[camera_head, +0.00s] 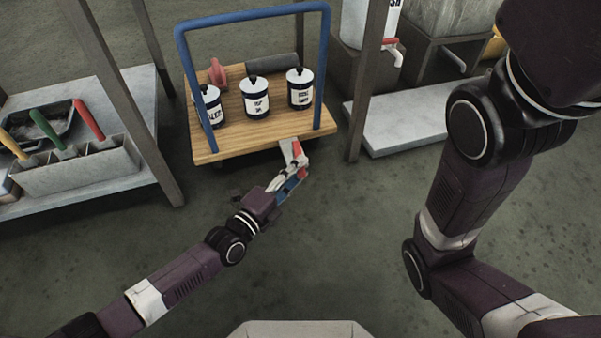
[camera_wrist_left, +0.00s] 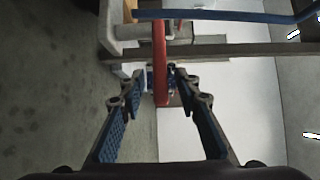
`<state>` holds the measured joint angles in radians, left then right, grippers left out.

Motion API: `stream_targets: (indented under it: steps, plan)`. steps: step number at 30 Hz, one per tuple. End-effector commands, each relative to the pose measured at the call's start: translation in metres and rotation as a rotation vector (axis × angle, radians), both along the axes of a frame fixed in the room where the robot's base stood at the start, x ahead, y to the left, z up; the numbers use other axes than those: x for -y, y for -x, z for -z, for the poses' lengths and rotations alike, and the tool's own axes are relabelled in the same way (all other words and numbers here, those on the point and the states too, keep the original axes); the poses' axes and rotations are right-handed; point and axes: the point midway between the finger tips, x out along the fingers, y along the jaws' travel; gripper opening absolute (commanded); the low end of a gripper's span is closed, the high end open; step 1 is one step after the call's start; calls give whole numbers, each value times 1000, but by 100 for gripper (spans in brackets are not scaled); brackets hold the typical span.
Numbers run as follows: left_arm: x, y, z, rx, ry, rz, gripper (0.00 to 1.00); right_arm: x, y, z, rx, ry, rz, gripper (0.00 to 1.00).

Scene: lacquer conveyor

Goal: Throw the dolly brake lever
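The dolly (camera_head: 225,143) has a wooden deck and a tall blue handle frame (camera_head: 255,14). The red brake lever (camera_head: 296,148) is at the front right edge of the deck, on a pale bracket, partly covered by my left gripper. My left gripper (camera_head: 297,166) is at this edge. In the left wrist view, the red lever (camera_wrist_left: 160,50) runs lengthwise between the two blue-padded fingers (camera_wrist_left: 160,82). The fingers stand apart, with a gap seen on each side of the lever. My right arm shows at the right, but its gripper is out of view.
Several labelled cans, including one at the middle (camera_head: 256,102), stand on the deck with a dark roll (camera_head: 272,66). A shelf with a brush caddy (camera_head: 80,170) is left. Another low shelf (camera_head: 410,130) is right. The floor in front is clear.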

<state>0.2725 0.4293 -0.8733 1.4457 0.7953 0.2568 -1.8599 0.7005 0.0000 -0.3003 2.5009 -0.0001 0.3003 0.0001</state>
Motion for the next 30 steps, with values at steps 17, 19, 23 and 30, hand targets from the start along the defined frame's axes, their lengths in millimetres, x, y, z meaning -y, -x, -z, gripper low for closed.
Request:
stream_targets:
  steps: [17, 19, 23, 30]
  plan:
    - [7, -9, 0, -1, 0, 0, 15, 0, 0, 7, 0, 1, 0, 0]
    - [7, -9, 0, -1, 0, 0, 7, 0, 0, 7, 0, 1, 0, 0]
    - [7, -9, 0, -1, 0, 0, 0, 0, 0, 7, 0, 1, 0, 0]
    - [7, -9, 0, -1, 0, 0, 0, 0, 0, 7, 0, 1, 0, 0]
